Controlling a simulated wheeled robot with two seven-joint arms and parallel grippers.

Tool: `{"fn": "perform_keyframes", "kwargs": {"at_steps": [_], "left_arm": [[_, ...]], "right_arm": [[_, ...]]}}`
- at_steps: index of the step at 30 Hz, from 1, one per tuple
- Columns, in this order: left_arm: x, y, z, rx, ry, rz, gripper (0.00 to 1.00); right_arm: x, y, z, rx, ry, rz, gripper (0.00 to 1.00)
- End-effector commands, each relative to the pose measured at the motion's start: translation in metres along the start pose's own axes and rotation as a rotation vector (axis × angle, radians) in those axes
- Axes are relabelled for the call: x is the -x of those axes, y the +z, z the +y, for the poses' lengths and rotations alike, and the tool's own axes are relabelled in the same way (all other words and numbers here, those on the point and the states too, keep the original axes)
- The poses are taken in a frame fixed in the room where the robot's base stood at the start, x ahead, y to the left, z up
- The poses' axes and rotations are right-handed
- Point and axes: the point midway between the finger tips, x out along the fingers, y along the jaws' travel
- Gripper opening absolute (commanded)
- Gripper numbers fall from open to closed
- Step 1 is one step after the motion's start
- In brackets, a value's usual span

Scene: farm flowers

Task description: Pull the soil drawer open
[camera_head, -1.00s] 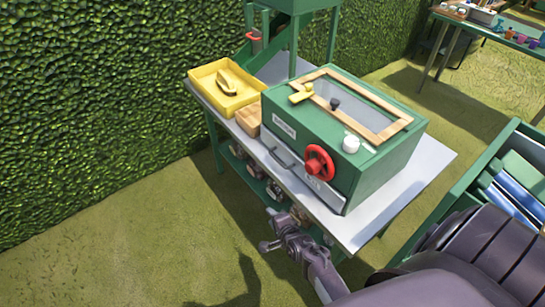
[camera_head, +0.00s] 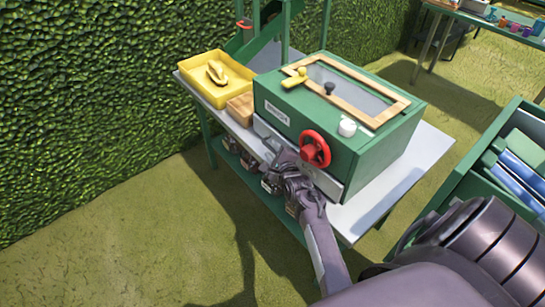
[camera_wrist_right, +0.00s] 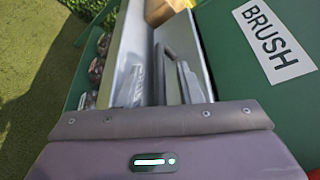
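The soil drawer (camera_head: 328,186) is the light grey front low on the green box (camera_head: 385,152). Its front looks flush with the box. My right gripper (camera_head: 284,160) is at the drawer front, left of the red wheel, and covers the handle in the head view. In the right wrist view, a grey bar that looks like the handle (camera_wrist_right: 160,75) lies just beyond the gripper body. My left gripper is not in view.
A red wheel (camera_head: 315,149) sticks out right of my gripper. A yellow tray (camera_head: 226,93) and a wooden block (camera_head: 241,109) stand left of the box on the grey table (camera_head: 410,168). Several pots show on the shelf below. Grass is open in front.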

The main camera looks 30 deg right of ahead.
Motion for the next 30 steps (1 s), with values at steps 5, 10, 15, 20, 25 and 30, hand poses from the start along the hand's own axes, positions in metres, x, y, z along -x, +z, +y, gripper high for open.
{"fn": "perform_keyframes", "kwargs": {"at_steps": [5,10,15,20,25,30], "left_arm": [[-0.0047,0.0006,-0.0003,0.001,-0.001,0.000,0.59],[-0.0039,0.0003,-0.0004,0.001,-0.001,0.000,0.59],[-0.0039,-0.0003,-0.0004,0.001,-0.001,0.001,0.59],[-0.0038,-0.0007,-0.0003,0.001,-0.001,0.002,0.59],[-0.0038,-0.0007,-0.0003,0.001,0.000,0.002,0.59],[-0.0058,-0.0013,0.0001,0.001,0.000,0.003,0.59]], "right_arm": [[-0.0052,0.0001,0.0004,0.000,0.001,0.000,0.33],[-0.0050,0.0004,0.0000,0.000,0.002,0.000,0.33],[-0.0049,0.0004,0.0001,0.000,0.002,0.000,0.14],[-0.0048,0.0003,0.0002,0.000,0.002,0.000,0.00],[-0.0048,0.0003,0.0004,0.000,0.002,0.000,0.00],[-0.0075,0.0008,0.0009,0.000,0.002,0.000,0.00]]}}
